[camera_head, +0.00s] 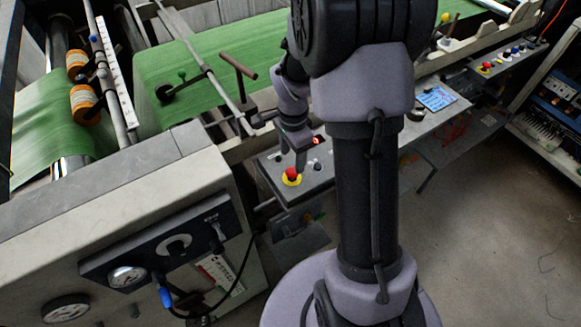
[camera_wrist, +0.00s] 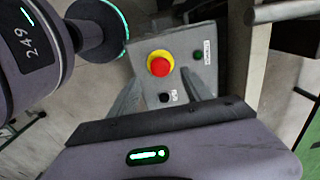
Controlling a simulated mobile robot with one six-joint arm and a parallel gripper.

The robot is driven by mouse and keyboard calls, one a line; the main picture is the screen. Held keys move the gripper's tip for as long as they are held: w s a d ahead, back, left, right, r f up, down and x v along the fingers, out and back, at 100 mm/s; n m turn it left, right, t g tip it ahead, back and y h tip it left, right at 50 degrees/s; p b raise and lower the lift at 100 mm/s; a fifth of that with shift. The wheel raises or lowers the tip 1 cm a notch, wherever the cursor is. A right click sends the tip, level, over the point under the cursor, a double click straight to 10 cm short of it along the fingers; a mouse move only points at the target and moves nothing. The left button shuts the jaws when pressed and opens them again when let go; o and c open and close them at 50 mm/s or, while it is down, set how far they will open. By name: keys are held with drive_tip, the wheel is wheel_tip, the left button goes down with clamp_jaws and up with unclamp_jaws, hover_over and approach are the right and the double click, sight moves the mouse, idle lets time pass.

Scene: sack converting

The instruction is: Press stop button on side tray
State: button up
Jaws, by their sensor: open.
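The stop button (camera_head: 292,174) is a red mushroom button on a yellow ring at the near end of the grey side tray (camera_head: 270,165). In the wrist view, the red button (camera_wrist: 159,66) is near the upper middle of the tray's panel (camera_wrist: 212,82). My gripper (camera_head: 292,152) is over this end of the tray, just above and behind the button in the head view. In the wrist view, its two fingers (camera_wrist: 162,78) are spread with nothing between them, pointing toward the panel on either side of the button. Whether a fingertip touches the panel is unclear.
A small black button (camera_wrist: 165,98) and a dark green button (camera_wrist: 198,55) are beside the red one. A grey machine cabinet (camera_head: 130,220) with gauges stands at left. Green sack material (camera_head: 190,60) runs behind. A blue card (camera_head: 436,98) lies farther along. Open floor is at right.

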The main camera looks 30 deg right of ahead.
sight(292, 171)
wheel_tip(292, 171, down, 5)
drive_tip(key=shift+f+b, duration=0.15)
drive_tip(key=shift+b, duration=0.45)
drive_tip(key=shift+c, duration=0.3)
clamp_jaws()
idle(0.6)
